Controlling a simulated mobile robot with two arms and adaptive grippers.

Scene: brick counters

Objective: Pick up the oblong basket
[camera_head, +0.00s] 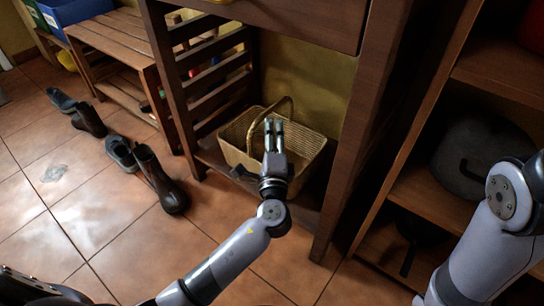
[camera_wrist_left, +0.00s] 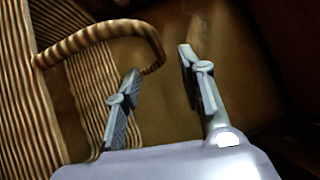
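The oblong basket (camera_head: 240,130) is woven wicker with an arched handle (camera_head: 286,100). It stands on the low shelf under the wooden table. My left gripper (camera_head: 274,124) reaches over the basket, close to the handle. In the left wrist view the left gripper (camera_wrist_left: 158,80) is open, with a clear gap between its fingers. The handle (camera_wrist_left: 100,35) curves in from the left and its end lies between or just behind the fingertips; I cannot tell which. The woven wall (camera_wrist_left: 85,90) is at the left. My right arm shows at the right edge, but its gripper is out of view.
The wooden table (camera_head: 290,20) has slatted sides and a leg (camera_head: 350,150) right of the basket. A shelf unit (camera_head: 430,200) with dark cookware stands at the right. Boots and shoes (camera_head: 160,180) lie on the tiled floor at the left, beside a slatted bench (camera_head: 115,45).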

